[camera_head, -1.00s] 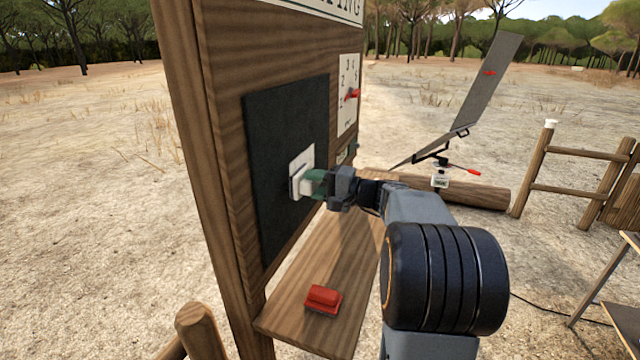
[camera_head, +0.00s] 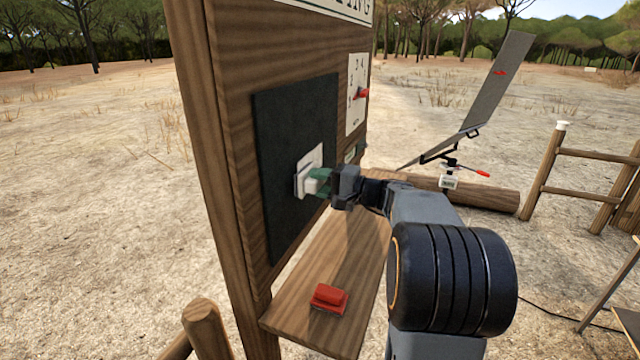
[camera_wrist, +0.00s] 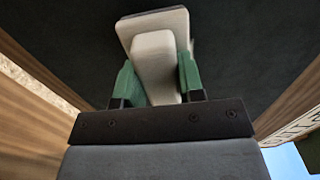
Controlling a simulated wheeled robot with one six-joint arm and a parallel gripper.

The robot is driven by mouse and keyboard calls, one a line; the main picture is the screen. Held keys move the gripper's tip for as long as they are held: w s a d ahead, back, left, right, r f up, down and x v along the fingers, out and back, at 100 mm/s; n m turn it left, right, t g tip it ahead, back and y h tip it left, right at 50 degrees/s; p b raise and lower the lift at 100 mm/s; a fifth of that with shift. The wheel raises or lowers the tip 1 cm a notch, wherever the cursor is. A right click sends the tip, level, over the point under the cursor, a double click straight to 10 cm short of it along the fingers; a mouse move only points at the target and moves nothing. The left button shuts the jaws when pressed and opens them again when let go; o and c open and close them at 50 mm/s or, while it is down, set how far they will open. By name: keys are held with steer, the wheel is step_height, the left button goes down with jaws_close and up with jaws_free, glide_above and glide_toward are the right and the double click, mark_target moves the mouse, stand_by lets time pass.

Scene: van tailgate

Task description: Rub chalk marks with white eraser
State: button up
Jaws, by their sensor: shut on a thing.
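The white eraser (camera_head: 306,178) is held by its handle at the black chalkboard (camera_head: 283,120), its flat face against or very close to the board. My gripper (camera_head: 321,181) has green fingers shut on the eraser's handle. In the wrist view, the eraser (camera_wrist: 155,58) sits between the two green fingertips of my gripper (camera_wrist: 157,80), with the dark board behind it. A whitish patch shows on the board just above and right of the eraser in the head view; I cannot tell chalk from eraser plate there. The rest of the visible board looks plain dark.
A red brush-like block (camera_head: 329,298) lies on the wooden shelf (camera_head: 350,250) below the board. A white dial panel (camera_head: 357,95) with a red pointer is right of the board. A wooden post (camera_head: 207,330) stands at the lower left.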

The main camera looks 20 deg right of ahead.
steer(key=shift+w+a, duration=0.5)
steer(key=shift+w+d+p, duration=0.7)
steer(key=shift+w+d, duration=1.6)
steer(key=shift+d, duration=0.2)
steer(key=shift+w+d+p, duration=0.7)
steer(key=shift+w+d, duration=1.6)
steer(key=shift+d, duration=0.2)
steer(key=shift+w+d+r+p, duration=0.15)
steer(key=shift+w+d+p, duration=0.2)
steer(key=shift+p, duration=0.15)
steer(key=shift+w+d+p, duration=0.65)
steer(key=shift+w+d, duration=0.15)
steer(key=shift+f+b, duration=0.2)
steer(key=shift+b, duration=0.2)
steer(key=shift+s+a, duration=0.1)
